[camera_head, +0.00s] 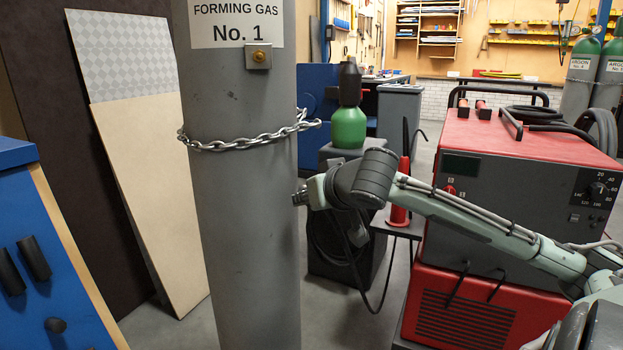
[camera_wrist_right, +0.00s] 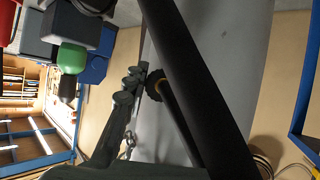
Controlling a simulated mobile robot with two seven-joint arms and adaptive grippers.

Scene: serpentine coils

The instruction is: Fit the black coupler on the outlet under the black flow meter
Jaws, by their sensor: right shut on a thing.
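My right arm reaches in from the right in the head view, and its gripper end (camera_head: 300,196) is at the right edge of the grey gas cylinder (camera_head: 240,250), mostly hidden. In the right wrist view, my right gripper (camera_wrist_right: 143,80) is shut at a round black piece with a brass-coloured part, seemingly the black coupler (camera_wrist_right: 154,84). A long dark bar (camera_wrist_right: 205,85) crosses close to the camera, partly hiding the piece. I cannot make out the flow meter or its outlet, nor whether the coupler touches it. My left gripper is not in view.
A chain (camera_head: 240,142) wraps the cylinder below a small metal plate (camera_head: 258,56). A small green bottle (camera_head: 348,127) with a black top stands behind. A blue cabinet (camera_head: 45,260) is front left.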

